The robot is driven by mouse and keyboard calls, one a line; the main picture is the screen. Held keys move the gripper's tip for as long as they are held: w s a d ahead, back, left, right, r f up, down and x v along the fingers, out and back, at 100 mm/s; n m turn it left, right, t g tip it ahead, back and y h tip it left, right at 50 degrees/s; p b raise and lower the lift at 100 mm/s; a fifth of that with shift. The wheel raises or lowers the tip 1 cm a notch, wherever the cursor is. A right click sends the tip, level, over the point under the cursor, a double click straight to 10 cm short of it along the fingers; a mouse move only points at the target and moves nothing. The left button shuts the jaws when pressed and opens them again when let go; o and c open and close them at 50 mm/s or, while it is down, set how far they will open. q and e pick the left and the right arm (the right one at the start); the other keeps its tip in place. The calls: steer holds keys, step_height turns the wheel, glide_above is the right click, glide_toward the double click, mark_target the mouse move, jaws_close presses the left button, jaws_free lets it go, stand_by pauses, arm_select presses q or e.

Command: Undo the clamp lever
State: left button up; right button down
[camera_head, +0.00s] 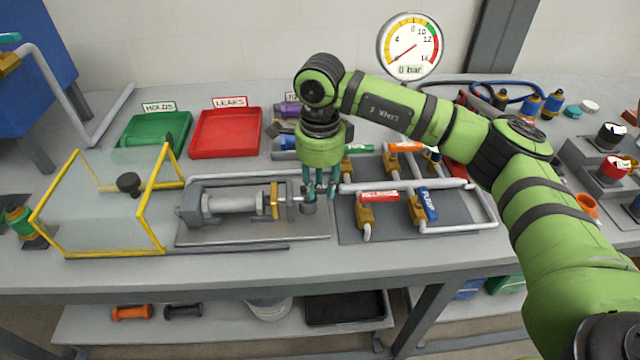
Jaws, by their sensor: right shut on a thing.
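A grey pump cylinder (232,202) lies on a metal plate at the middle of the bench, with a brass-coloured clamp piece (274,200) at its right end. My right gripper (318,190) points down just right of this piece, its teal fingers shut at the small dark grey end of the clamp lever (309,206). The fingers and wrist hide most of the lever, so its angle is hard to tell. My left gripper is not in view.
A clear guard with a yellow frame (160,205) stands left of the plate. Red-handled (378,196) and blue-handled (430,204) valves with pipes stand close on the right. Green (155,128) and red (226,133) trays lie behind. The gauge (409,46) reads 0 bar.

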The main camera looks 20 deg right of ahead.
mark_target(320, 189)
steer(key=shift+r, duration=0.1)
steer(key=c, duration=1.2)
jaws_free()
steer(key=shift+c, duration=0.2)
step_height(320, 189, up, 12)
